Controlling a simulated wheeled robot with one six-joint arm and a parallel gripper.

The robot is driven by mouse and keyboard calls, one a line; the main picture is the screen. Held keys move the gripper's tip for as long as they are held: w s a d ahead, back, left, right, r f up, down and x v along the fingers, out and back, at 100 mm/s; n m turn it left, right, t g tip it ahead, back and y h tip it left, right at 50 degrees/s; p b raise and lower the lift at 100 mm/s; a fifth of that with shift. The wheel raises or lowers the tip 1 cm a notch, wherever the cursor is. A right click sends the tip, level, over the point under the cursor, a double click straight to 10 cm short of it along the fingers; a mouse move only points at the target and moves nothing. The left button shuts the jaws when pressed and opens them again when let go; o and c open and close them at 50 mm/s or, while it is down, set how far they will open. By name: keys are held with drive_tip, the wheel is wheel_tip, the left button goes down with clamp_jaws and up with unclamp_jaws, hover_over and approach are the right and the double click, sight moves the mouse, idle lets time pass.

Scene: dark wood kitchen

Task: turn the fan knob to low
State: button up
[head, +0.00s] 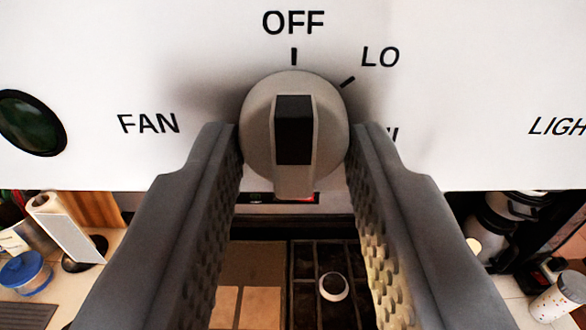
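The fan knob (263,130) is a round grey dial with a raised grip and a black inset, on a white panel. Its grip stands upright, in line with the mark under OFF (293,22). The LO label (380,57) and its slanted mark are up and to the right of the knob. A third label at the lower right is mostly hidden by my right finger. My gripper (295,135) is open, with one textured finger on each side of the knob. I cannot tell whether either fingertip touches it. Nothing else is between the fingers.
The white panel (450,90) carries the word FAN (148,123), a dark green round lens (32,123) and a partly cut-off LIGH label (556,126). Below are a stovetop (305,262), a paper towel roll (62,225) at left and counter items at right.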

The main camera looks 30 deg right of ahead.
drive_tip(key=shift+m, duration=0.4)
drive_tip(key=shift+c, duration=0.2)
drive_tip(key=m, duration=0.3)
drive_tip(key=shift+m, duration=0.3)
drive_tip(key=m, duration=0.5)
drive_tip(key=shift+w+a, duration=0.1)
drive_tip(key=shift+a, duration=0.05)
drive_tip(key=shift+m, duration=0.3)
drive_tip(key=o, duration=0.9)
drive_tip(key=shift+o, duration=0.2)
drive_tip(key=v, duration=1.7)
drive_tip(key=shift+s, duration=0.25)
